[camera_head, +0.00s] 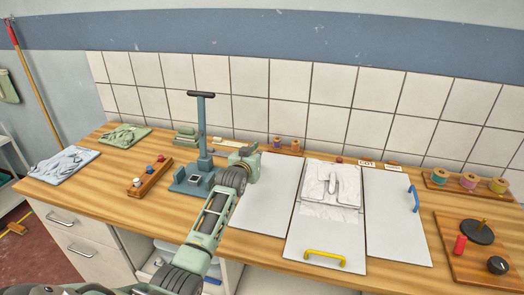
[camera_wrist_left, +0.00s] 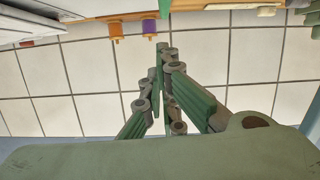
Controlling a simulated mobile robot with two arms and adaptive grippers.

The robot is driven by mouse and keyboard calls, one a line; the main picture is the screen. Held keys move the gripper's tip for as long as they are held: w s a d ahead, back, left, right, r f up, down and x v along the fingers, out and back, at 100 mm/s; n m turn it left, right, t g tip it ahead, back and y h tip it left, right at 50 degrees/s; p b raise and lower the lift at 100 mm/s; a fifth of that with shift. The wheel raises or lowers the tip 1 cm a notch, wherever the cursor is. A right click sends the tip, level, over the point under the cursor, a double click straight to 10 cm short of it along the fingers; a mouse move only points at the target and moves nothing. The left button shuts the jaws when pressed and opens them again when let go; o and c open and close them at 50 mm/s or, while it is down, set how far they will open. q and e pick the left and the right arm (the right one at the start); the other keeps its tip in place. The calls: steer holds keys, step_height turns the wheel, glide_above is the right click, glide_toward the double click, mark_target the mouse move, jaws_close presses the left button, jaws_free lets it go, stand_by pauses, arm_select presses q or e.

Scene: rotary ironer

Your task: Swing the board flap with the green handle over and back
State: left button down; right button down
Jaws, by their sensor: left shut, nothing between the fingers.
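A folding board lies on the wooden counter, with a left white flap (camera_head: 268,195), a middle panel (camera_head: 322,240) with a yellow handle (camera_head: 325,258), and a right flap (camera_head: 392,225) with a blue handle (camera_head: 414,199). I see no green handle; my arm and gripper cover part of the left flap's left edge. All panels look flat. A pale folded garment (camera_head: 330,185) lies on the middle panel. My left gripper (camera_head: 246,154) is near the left flap's far left corner; contact cannot be told. In the left wrist view its fingers (camera_wrist_left: 161,50) are shut and empty, before the tiled wall.
A blue-grey press stand (camera_head: 201,140) rises just left of my left arm. A wooden rack (camera_head: 150,178) and folded cloths (camera_head: 62,165) lie further left. Thread spools (camera_head: 468,181) and a board with a black knob (camera_head: 497,265) are at right. The tiled wall closes the back.

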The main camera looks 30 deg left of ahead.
arm_select(q)
steer(key=shift+s+a+f, duration=0.1)
steer(key=shift+a+f, duration=0.2)
steer(key=shift+f, duration=0.35)
steer(key=shift+s+a+f+b, duration=0.1)
steer(key=shift+a+f+b, duration=0.25)
steer(key=shift+f, duration=0.1)
steer(key=shift+s+a+f+b, duration=0.1)
steer(key=shift+a+f+b, duration=0.1)
steer(key=shift+f+b, duration=0.2)
arm_select(e)
steer(key=shift+d+f, duration=0.2)
steer(key=shift+f, duration=0.75)
